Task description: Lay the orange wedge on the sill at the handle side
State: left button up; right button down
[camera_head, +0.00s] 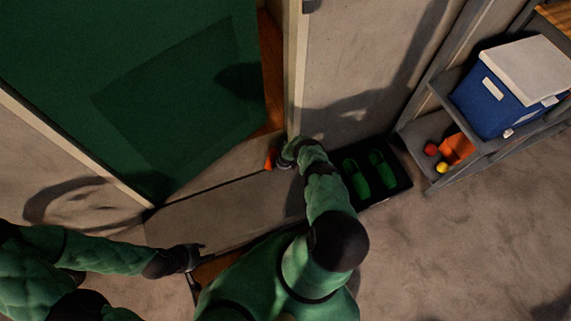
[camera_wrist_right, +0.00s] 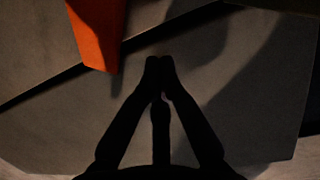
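The orange wedge (camera_head: 269,160) stands at the right end of the pale sill (camera_head: 222,169), close to the door post. In the right wrist view the wedge (camera_wrist_right: 97,32) is at the upper left, partly cut off by the frame edge. My right gripper (camera_head: 284,157) is just right of the wedge in the head view. In the wrist view its fingertips (camera_wrist_right: 160,68) meet with nothing between them, apart from the wedge. My left gripper (camera_head: 196,256) is at the near edge of the grey step, far from the wedge; its finger opening is unclear. The green door (camera_head: 130,80) fills the upper left.
A grey step (camera_head: 225,209) lies before the sill. A dark tray (camera_head: 399,187) with green slippers sits right of my right arm. A shelf (camera_head: 440,177) at the right holds a blue box (camera_head: 492,104) and small coloured objects. Floor at the lower right is clear.

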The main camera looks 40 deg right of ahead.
jog(key=p+v, duration=0.8)
jog(key=v, duration=0.2)
jog(key=shift+w, duration=0.15)
jog(key=s+a+r+n+g+y, duration=0.1)
jog(key=s+a+r+n, duration=0.2)
jog(key=a+r+n, duration=0.6)
jog(key=s+a+r+n+g, duration=0.1)
jog(key=s+a+r+n, duration=0.2)
jog(key=a+r+n, duration=0.7)
jog(key=s+a+r+n+y, duration=0.3)
jog(key=s+a+r+n, duration=0.9)
jog(key=s+r+n, duration=0.2)
jog(key=shift+s+a+r+n, duration=0.25)
jog(key=shift+r+n, duration=0.45)
jog(key=shift+n, duration=0.5)
